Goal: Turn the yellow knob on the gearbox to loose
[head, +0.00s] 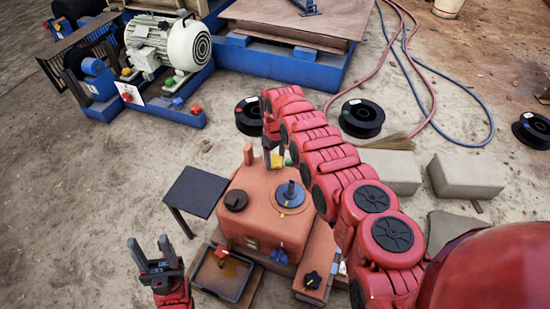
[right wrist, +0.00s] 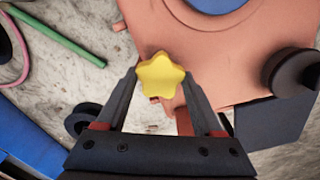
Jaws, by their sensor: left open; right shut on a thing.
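The orange gearbox (head: 258,218) stands on the ground at the lower middle of the head view. The yellow knob (right wrist: 162,76) is star-shaped and sits at the gearbox's edge in the right wrist view. My right gripper (right wrist: 161,80) has its fingers on either side of the knob and is shut on it. In the head view my right gripper (head: 274,158) reaches down at the back of the gearbox, and its fingers and arm partly hide that spot. My left gripper (head: 153,249) is open and empty, to the left of the gearbox and apart from it.
On the gearbox top are a black cap (head: 236,200) and a blue-grey disc with a shaft (head: 291,193). A tray (head: 222,275) lies in front and a small dark table (head: 195,190) stands at left. Black spools (head: 362,118) and grey blocks (head: 468,176) lie behind and right.

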